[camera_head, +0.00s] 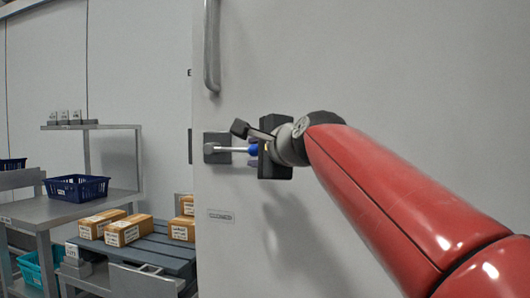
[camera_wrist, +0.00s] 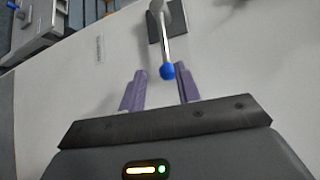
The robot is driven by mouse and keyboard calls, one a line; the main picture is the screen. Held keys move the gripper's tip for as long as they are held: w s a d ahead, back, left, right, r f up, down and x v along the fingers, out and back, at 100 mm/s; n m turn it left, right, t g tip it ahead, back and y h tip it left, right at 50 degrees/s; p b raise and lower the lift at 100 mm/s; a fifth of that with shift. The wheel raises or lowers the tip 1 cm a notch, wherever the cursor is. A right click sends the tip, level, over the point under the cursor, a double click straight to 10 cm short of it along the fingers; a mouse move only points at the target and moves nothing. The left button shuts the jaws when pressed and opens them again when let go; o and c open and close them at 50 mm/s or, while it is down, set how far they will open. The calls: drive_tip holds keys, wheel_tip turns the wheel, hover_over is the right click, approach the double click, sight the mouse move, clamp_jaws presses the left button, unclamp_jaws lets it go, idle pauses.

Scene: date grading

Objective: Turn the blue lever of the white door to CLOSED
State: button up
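The white door (camera_head: 350,60) fills the middle and right of the head view. Its lever (camera_head: 233,149) is a metal rod lying about level, running right from a grey plate (camera_head: 212,157) to a blue end. In the wrist view the blue tip (camera_wrist: 168,71) lies just beyond and between the tips of my gripper (camera_wrist: 160,85). The two purple fingers are apart, with a gap around the tip, and hold nothing. In the head view my gripper partly hides the blue end. I cannot read any CLOSED mark.
A vertical grey handle (camera_head: 212,45) is on the door above the lever. A small label (camera_head: 221,215) is below it. At left stand a metal table (camera_head: 60,212) with a blue basket (camera_head: 77,188), and a grey slatted surface (camera_head: 150,250) with several cardboard boxes (camera_head: 129,230).

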sight(243, 150)
drive_tip(key=shift+w+r, duration=0.3)
drive_tip(key=shift+w, duration=0.15)
drive_tip(key=shift+w+a, duration=0.25)
drive_tip(key=shift+w, duration=0.1)
drive_tip(key=p+x, duration=0.1)
drive_tip(key=x, duration=0.5)
drive_tip(key=shift+w+a+p, duration=0.2)
drive_tip(key=shift+a+p, duration=0.05)
drive_tip(key=shift+p, duration=0.05)
clamp_jaws()
